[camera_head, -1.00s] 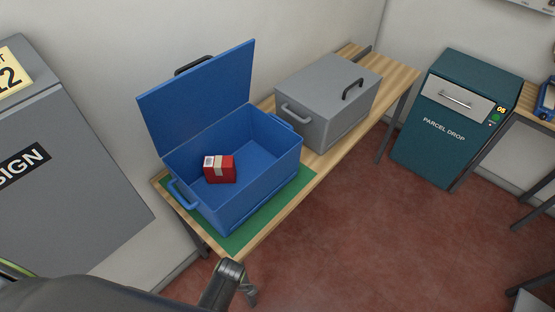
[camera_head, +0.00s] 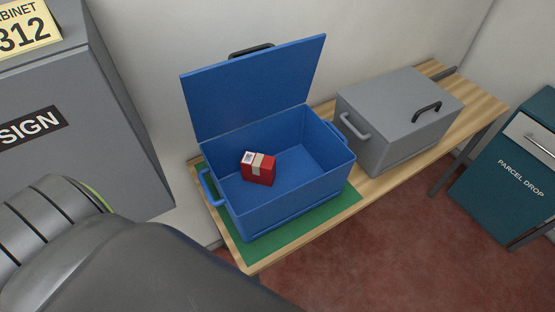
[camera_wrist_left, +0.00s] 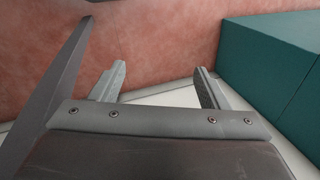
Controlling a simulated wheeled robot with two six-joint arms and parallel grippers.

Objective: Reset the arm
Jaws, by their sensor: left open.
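My left gripper (camera_wrist_left: 160,85) shows in the left wrist view with its two fingers apart and nothing between them. Beyond it are the red floor, a pale strip and a teal box-shaped surface on the right. In the head view my left arm fills the lower left; its gripper is out of frame there. A blue box (camera_head: 290,208) stands with its lid up on the wooden bench. A red parcel (camera_head: 258,169) with a pale band and label lies inside it, at the left. My right gripper is in neither view.
The blue box stands on a green mat (camera_head: 300,233). A closed grey box (camera_head: 397,113) stands behind it on the bench (camera_head: 468,112). A grey cabinet (camera_head: 85,130) is at the left. A teal parcel drop (camera_head: 505,195) is at the right. The red floor (camera_head: 380,250) in front is clear.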

